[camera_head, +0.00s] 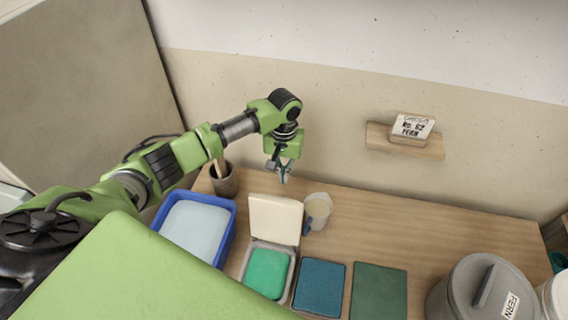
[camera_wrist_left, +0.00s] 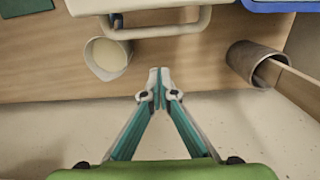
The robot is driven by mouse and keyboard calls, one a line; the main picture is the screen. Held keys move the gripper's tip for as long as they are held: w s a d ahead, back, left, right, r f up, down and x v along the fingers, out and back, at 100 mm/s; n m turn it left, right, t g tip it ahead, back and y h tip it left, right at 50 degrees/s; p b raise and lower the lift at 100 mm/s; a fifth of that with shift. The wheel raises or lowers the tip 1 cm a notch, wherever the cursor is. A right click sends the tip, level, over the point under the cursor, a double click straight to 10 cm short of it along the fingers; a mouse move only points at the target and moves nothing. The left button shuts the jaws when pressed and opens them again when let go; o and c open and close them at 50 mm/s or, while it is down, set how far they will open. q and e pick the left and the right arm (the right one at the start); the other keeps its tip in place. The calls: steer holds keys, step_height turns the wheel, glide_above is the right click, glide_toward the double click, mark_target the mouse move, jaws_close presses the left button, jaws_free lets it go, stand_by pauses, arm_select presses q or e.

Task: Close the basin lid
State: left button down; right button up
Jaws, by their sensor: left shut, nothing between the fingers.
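The basin (camera_head: 289,296) stands on the wooden table with green contents inside. Its cream lid (camera_head: 275,218) is open, raised at the basin's back side toward the wall. In the left wrist view the lid (camera_wrist_left: 140,5) shows at the top edge, with a pale handle bar (camera_wrist_left: 165,32) on it. My left gripper (camera_head: 283,180) is shut and empty, above and behind the lid, near the wall. In the wrist view its fingertips (camera_wrist_left: 159,88) are apart from the handle. My right gripper is not in view.
A blue tub (camera_head: 232,232) of pale liquid stands left of the basin. A pot with a stick (camera_head: 224,184) is behind it. A cream cup (camera_head: 318,208) stands close right of the lid. Blue and green tiles (camera_head: 320,287) lie right. A lidded grey bucket (camera_head: 455,300) is far right.

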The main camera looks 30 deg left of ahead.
arm_select(q)
steer(key=s+f+p, duration=0.1)
steer(key=s+d+f+p, duration=0.1)
steer(key=s+p, duration=0.1)
steer(key=shift+s+f, duration=0.25)
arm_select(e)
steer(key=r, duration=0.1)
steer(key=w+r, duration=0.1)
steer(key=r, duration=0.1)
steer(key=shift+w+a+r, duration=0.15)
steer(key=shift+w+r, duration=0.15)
arm_select(q)
steer(key=shift+w, duration=0.1)
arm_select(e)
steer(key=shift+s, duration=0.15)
